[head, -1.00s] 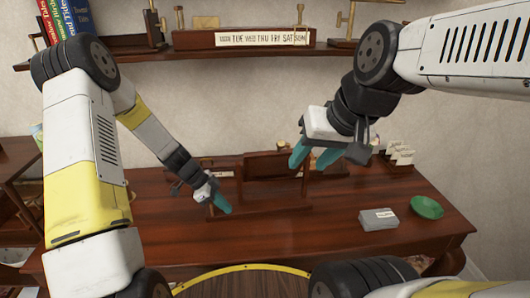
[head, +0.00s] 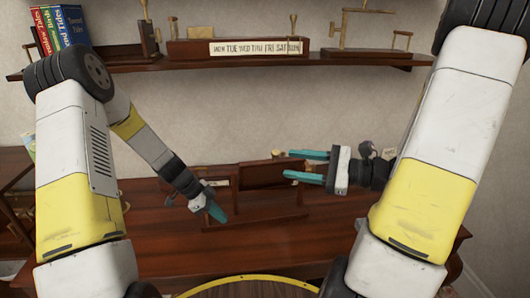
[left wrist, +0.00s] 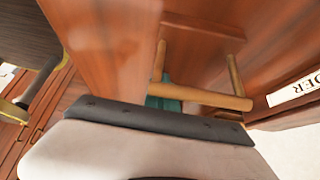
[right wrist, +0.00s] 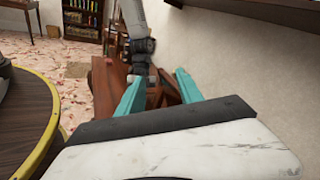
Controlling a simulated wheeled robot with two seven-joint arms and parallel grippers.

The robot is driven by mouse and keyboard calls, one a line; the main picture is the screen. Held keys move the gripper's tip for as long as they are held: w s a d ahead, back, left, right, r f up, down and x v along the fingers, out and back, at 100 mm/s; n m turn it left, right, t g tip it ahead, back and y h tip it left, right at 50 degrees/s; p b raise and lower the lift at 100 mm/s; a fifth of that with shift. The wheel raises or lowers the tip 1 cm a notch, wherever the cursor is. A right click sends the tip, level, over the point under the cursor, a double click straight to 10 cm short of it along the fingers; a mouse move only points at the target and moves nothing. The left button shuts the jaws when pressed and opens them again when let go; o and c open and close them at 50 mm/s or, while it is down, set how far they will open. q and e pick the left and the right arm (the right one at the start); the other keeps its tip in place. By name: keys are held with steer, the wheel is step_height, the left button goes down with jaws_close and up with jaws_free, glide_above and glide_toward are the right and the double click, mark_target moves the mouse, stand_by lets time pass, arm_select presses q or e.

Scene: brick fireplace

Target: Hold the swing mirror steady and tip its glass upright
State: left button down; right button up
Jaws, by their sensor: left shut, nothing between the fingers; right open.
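The swing mirror stands on the desk in the head view, a dark brown wooden frame (head: 300,198) with a tilted brown panel (head: 268,174) between its posts. I cannot make out a reflecting face. My left gripper (head: 215,212) is shut and empty at the left side of the mirror's stand, pointing down. In the left wrist view its teal fingers (left wrist: 165,103) show partly behind a light wooden bar (left wrist: 200,95); contact is unclear. My right gripper (head: 306,165) is open and empty, level, pointing left at the mirror's upper right. The mirror shows between its fingers in the right wrist view (right wrist: 160,92).
A wooden shelf (head: 215,61) with books (head: 62,28) and a day-name calendar block (head: 240,47) hangs above the desk (head: 170,240). My right arm covers the desk's right part.

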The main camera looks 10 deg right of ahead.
mark_target(265, 162)
steer(key=w+a, duration=0.2)
steer(key=w, duration=0.1)
steer(key=w+a+m+t, duration=0.1)
steer(key=w+a, duration=0.1)
steer(key=w+a+f+m+t, duration=0.1)
steer(key=w+a, duration=0.2)
steer(key=shift+w, duration=0.3)
steer(key=shift+c, duration=0.2)
jaws_close()
steer(key=shift+r, duration=0.1)
stand_by(1.2)
